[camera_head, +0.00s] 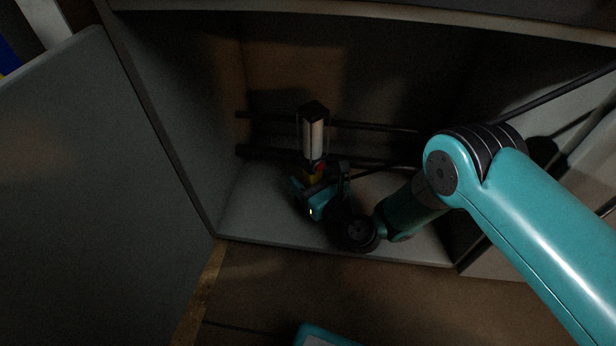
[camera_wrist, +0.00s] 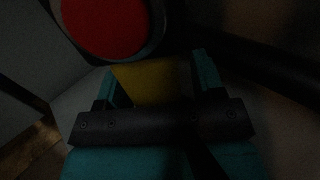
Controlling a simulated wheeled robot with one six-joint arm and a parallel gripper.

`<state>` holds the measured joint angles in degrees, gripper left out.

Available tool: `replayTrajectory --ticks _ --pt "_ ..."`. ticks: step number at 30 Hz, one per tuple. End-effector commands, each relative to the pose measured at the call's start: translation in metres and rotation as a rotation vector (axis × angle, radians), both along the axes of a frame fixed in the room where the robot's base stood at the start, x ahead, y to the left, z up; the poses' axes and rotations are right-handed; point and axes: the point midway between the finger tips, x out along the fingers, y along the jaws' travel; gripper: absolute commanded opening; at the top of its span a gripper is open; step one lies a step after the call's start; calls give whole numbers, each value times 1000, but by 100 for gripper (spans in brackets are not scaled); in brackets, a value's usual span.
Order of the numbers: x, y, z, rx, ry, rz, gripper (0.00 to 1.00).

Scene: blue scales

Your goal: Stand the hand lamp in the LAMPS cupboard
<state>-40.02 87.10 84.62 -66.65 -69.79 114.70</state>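The hand lamp (camera_head: 313,136) is upright inside the open cupboard (camera_head: 270,215), with a pale light panel, a black top and a yellow lower part. My gripper (camera_head: 312,187) is inside the cupboard at the lamp's yellow lower part. No LAMPS label is readable.
The cupboard door (camera_head: 75,190) stands open at the left. Dark horizontal rails (camera_head: 380,126) run along the back of the cupboard. My arm enters from the right, close to the right side wall. The cupboard floor is bare left of the gripper.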

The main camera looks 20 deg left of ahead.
Motion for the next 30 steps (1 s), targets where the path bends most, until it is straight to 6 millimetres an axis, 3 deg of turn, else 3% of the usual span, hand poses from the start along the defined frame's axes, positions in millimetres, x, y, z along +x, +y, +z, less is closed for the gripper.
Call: replayTrajectory --ticks 10,19,30 --pt "0 -1 5 0 1 0 62" --pt "-17 -29 9 -1 6 -3 62" --pt "-21 -36 10 -1 -1 1 62"
